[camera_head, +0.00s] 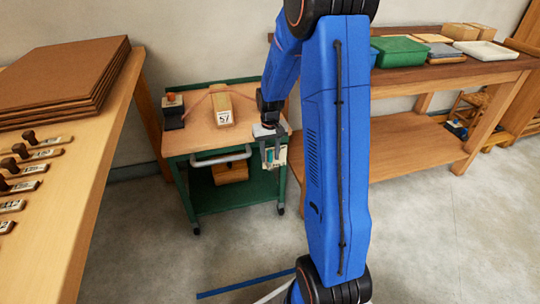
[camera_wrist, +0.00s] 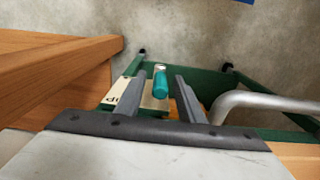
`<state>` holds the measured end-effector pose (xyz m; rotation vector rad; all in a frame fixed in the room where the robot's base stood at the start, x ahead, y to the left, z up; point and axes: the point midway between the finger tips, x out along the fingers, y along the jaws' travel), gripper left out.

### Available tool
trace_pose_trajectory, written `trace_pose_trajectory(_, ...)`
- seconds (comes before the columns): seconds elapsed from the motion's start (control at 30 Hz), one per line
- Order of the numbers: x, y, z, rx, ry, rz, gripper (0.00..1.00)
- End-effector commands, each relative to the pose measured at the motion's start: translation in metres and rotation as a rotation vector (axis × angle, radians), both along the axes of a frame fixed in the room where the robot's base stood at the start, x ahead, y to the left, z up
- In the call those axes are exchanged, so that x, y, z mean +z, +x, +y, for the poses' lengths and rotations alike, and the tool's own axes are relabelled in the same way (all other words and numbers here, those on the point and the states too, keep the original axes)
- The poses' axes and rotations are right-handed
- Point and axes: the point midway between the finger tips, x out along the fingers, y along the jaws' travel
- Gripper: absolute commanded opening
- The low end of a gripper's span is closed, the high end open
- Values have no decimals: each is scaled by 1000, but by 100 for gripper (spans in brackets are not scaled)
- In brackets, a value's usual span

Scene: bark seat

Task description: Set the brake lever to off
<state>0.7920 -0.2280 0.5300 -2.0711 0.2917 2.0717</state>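The brake lever is a teal grip (camera_wrist: 160,84) with a pale end, in front of a cream plate (camera_wrist: 127,97) on the side of the green cart (camera_head: 240,210). Part of a dark marking shows on the plate, but I cannot read it as a setting. In the wrist view my gripper (camera_wrist: 172,84) is open, with one grey finger on each side of the teal grip. The grip looks closer to the left finger; I cannot tell whether they touch. In the head view my gripper (camera_head: 270,150) hangs at the cart's right front corner and partly covers the lever and plate.
The cart's wooden top holds a block marked 57 (camera_head: 222,107) and a dark block (camera_head: 173,112). Its grey handle (camera_head: 222,157) runs along the front, beside my gripper. A wooden bench (camera_head: 420,150) stands close on the right, another table (camera_head: 85,140) on the left.

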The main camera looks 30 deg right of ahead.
Motion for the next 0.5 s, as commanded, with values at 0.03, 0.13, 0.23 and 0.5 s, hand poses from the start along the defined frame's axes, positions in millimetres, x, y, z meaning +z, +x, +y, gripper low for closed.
trace_pose_trajectory(0.03, -1, 0, 0, 0, 0, 0, 35)
trace_pose_trajectory(0.13, -1, 0, 0, 0, 0, 0, 35)
trace_pose_trajectory(0.23, -1, 0, 0, 0, 0, 0, 35)
trace_pose_trajectory(0.5, -1, 0, 0, 0, 0, 0, 0)
